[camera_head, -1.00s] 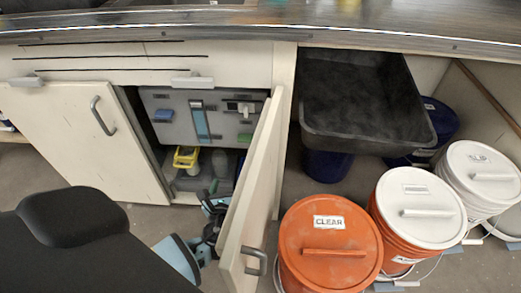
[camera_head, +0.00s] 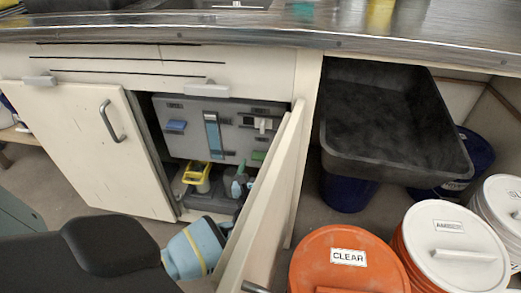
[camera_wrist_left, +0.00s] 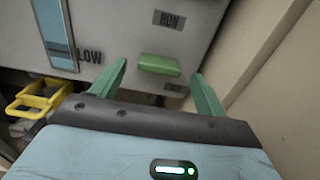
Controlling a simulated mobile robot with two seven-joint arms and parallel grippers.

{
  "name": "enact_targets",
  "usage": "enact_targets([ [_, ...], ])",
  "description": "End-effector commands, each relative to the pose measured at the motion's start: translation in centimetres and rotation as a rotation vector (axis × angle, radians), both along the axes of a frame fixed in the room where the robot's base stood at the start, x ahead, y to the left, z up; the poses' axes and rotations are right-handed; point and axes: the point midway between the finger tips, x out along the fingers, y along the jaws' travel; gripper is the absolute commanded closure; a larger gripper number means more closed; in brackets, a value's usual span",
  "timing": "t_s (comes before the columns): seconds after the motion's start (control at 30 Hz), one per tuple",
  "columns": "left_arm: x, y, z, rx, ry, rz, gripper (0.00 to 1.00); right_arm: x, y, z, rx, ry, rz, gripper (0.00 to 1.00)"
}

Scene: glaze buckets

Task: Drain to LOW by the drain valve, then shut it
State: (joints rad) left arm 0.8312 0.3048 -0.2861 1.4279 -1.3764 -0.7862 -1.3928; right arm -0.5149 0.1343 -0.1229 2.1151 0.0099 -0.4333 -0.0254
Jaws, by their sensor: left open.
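A grey panel (camera_head: 190,140) is inside the open cabinet. A blue gauge strip (camera_head: 213,135) runs down it, with the LOW mark (camera_wrist_left: 89,57) beside it in the left wrist view; I cannot tell the liquid level. A green handle (camera_head: 258,155) sits at the panel's lower right; it also shows in the left wrist view (camera_wrist_left: 158,65). The small label under it is unreadable. My left gripper (camera_head: 241,180) is open below the handle. In the left wrist view its green fingers (camera_wrist_left: 158,85) stand either side of the handle, apart from it. My right gripper is not in view.
A blue handle (camera_head: 175,126) and a white switch (camera_head: 263,124) are on the panel. A yellow-handled container (camera_head: 197,176) stands below. The open cabinet door (camera_head: 258,205) is close on the right. An orange CLEAR bucket (camera_head: 350,270), white-lidded buckets and a black tray (camera_head: 390,120) are farther right.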

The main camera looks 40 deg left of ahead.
Motion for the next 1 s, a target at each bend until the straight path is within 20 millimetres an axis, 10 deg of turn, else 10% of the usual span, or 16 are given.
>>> enact_targets([
  [0.53, 1.9, 1.2, 0.0, -0.001, 0.000, 0.000, 0.27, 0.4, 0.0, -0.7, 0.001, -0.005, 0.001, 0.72],
  [0.87, 1.8, 1.1, 0.0, -0.001, 0.000, 0.000, 0.70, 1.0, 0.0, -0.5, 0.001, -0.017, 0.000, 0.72],
  [1.0, 1.8, 1.1, -0.1, -0.005, -0.002, 0.000, 0.70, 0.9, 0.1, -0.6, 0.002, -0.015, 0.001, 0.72],
])
